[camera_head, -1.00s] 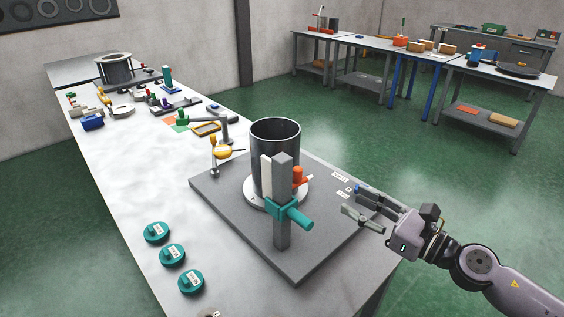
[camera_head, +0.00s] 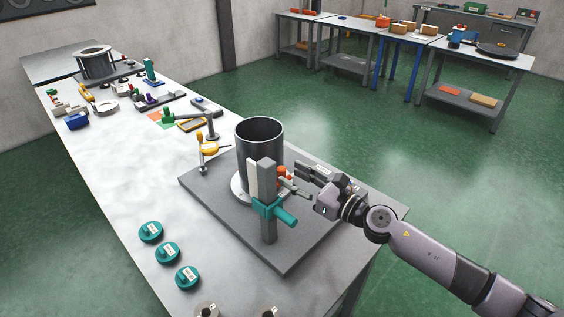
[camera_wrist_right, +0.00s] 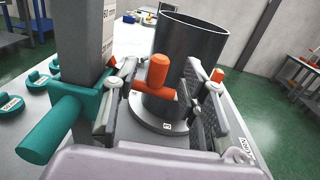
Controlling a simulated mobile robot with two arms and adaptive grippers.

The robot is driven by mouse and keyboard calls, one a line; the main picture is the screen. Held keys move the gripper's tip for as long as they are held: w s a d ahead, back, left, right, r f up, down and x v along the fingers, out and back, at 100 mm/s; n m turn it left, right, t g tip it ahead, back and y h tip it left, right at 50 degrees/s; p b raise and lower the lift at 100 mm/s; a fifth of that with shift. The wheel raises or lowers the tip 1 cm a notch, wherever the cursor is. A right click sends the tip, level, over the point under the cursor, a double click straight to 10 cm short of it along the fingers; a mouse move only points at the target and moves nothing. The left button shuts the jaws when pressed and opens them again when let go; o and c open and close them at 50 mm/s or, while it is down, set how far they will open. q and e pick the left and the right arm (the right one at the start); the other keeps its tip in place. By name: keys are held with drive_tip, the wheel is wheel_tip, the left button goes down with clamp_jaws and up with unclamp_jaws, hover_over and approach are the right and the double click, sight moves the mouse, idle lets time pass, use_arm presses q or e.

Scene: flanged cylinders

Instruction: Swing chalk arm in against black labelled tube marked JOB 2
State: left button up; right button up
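A dark grey-black tube (camera_head: 259,148) stands upright on a pale flange (camera_head: 237,186) on the grey base plate (camera_head: 211,190). It also shows in the wrist view (camera_wrist_right: 189,62); I cannot read JOB 2. Before it stands a grey post (camera_head: 269,218) with a teal clamp and handle (camera_head: 284,216). An off-white upright strip (camera_head: 253,180) lies along the post; no other chalk-coloured arm is clear. An orange knob (camera_wrist_right: 157,73) sits beside the tube. My right gripper (camera_wrist_right: 163,88) is open, its fingers apart on either side of the knob. My left gripper is out of view.
Several teal knobs (camera_head: 167,253) lie on the pale bench (camera_head: 125,180) at left. A second flanged cylinder (camera_head: 96,64) is at the far end.

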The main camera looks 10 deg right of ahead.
sight(285, 172)
drive_tip(key=shift+p+x, duration=0.35)
drive_tip(key=shift+x, duration=1.95)
clamp_jaws()
